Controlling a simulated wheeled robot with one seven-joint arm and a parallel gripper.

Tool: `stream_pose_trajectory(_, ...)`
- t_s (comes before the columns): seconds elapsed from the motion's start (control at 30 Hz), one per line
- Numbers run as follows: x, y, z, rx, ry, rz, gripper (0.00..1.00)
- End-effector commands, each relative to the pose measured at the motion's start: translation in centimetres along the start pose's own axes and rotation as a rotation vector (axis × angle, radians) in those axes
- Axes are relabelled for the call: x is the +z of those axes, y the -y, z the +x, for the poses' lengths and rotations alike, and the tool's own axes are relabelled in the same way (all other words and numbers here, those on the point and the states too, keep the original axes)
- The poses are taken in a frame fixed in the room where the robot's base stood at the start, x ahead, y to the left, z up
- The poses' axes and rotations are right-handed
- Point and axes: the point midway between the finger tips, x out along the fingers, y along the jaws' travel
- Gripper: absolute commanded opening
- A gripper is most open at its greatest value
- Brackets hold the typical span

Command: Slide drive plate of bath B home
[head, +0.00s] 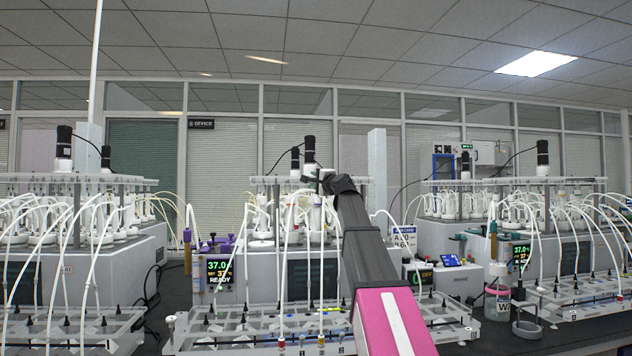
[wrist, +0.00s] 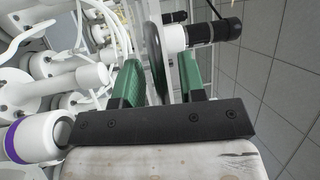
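The middle bath (head: 258,262) stands straight ahead, with a "37.0 READY" display (head: 219,272) and a pale plate (head: 268,181) across its top. I cannot tell for certain whether this bath is B or which part is the drive plate. A black-and-white motor (head: 309,152) stands upright above it; a motor like it shows in the wrist view (wrist: 203,35). My gripper (head: 322,178) is at the top of this bath, beside the motor. In the wrist view my green fingers (wrist: 158,82) are apart, with a dark rounded piece (wrist: 154,50) between them, apparently touching neither. The fingertips' contact is unclear.
Similar baths stand at left (head: 75,245) and right (head: 560,250). White tubes loop down to clear racks (head: 250,338) in front. A purple-ringed white cylinder (wrist: 38,138) is near my gripper.

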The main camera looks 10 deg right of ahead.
Motion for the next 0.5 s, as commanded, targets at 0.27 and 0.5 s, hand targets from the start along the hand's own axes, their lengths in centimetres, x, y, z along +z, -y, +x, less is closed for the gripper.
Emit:
stream_pose_trajectory(0.27,0.0,-0.02,0.2,0.0,0.0,0.0,0.37)
stream_pose_trajectory(0.5,0.0,-0.03,0.17,0.0,0.0,0.0,0.0)
